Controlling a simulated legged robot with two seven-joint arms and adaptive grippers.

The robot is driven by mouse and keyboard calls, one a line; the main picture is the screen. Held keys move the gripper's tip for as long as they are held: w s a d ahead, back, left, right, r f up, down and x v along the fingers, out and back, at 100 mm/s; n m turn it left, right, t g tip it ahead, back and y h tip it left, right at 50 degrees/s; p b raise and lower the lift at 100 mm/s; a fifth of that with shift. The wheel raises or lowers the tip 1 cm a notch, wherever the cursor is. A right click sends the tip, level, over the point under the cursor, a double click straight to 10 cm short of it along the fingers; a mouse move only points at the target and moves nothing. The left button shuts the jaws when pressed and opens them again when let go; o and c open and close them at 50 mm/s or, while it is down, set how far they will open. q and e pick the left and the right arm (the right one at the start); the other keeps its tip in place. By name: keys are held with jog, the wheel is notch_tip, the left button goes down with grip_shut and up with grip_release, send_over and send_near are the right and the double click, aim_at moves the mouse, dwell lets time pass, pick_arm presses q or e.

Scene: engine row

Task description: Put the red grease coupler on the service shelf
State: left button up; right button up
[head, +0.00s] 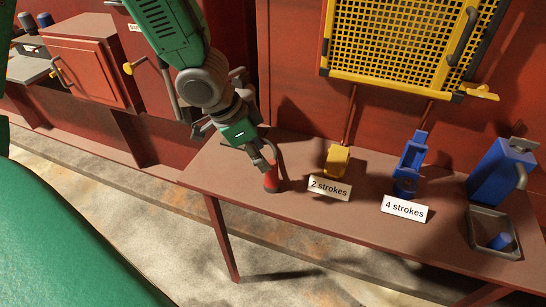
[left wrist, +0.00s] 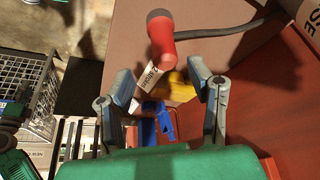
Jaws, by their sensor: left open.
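The red grease coupler (head: 271,181) is at the left part of a brown shelf (head: 235,174), directly below my left gripper (head: 262,159). In the left wrist view the coupler (left wrist: 161,44) shows as a red cylinder with a dark end, and a dark hose (left wrist: 235,30) runs from near it to the right. My left gripper (left wrist: 160,72) is open, its two fingers apart on either side of the line to the coupler. The coupler lies beyond the fingertips, and I see no grip on it.
A yellow object (head: 337,158) with a "2 strokes" card (head: 330,188) and a blue one (head: 410,165) with a "4 strokes" card (head: 404,209) stand to the right. Further right are a blue can (head: 500,170) and a tray (head: 515,249). A yellow grille (head: 400,40) hangs above.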

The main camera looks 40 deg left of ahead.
pick_arm(q)
notch_tip(320, 180, up, 5)
jog(key=s+p, duration=0.2)
jog(key=p, duration=0.1)
jog(key=s+f+n+g+y, duration=0.1)
jog(key=s+f+n, duration=0.2)
jog(key=s+f, duration=0.6)
jog(key=s+d+f+n+g+y, duration=0.1)
jog(key=s+f+n, duration=0.3)
jog(key=s+f, duration=0.5)
notch_tip(320, 180, down, 5)
jog(key=shift+s+d+f+g+y, duration=0.1)
jog(key=shift+s+d+g+y, duration=0.1)
jog(key=shift+g+y, duration=0.35)
pick_arm(e)
notch_tip(320, 180, up, 3)
jog(key=shift+d+r, duration=0.1)
jog(key=shift+d, duration=0.05)
pick_arm(q)
jog(key=shift+b, duration=0.3)
